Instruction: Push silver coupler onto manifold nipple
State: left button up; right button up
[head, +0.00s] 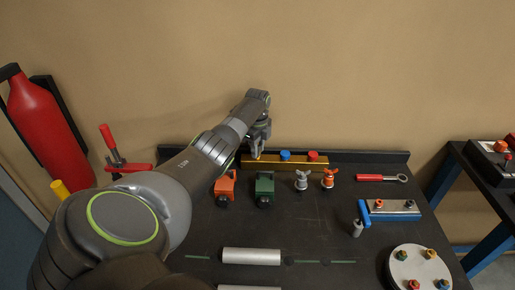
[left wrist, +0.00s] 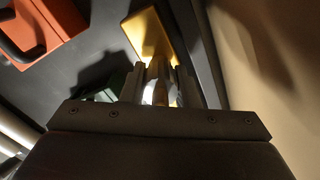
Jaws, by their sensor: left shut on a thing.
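The gold manifold (head: 300,168) lies along the back of the table, with a blue and a red knob on it; it also shows in the left wrist view (left wrist: 146,30). My left gripper (head: 256,152) points down at the manifold's left end. In the left wrist view its fingers (left wrist: 158,92) are shut on a bright silver piece (left wrist: 147,95), which I take for the silver coupler. It is mostly hidden by the fingers. The nipple cannot be made out clearly, and whether the coupler touches it cannot be told. My right gripper is out of view.
An orange block (head: 225,186) and a green block (head: 265,188) stand in front of the manifold. Right of them are a grey fitting (head: 301,180) and an orange fitting (head: 328,178). A silver cylinder (head: 250,256) lies nearer. A low ledge (head: 375,156) runs along the back.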

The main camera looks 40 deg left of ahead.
pick_arm(q)
jog(key=shift+f, duration=0.15)
jog(key=o, duration=1.1)
notch_tip(320, 180, up, 17)
jog(key=shift+r+b, duration=0.2)
jog(key=shift+b, duration=0.55)
jog(key=shift+f, duration=0.15)
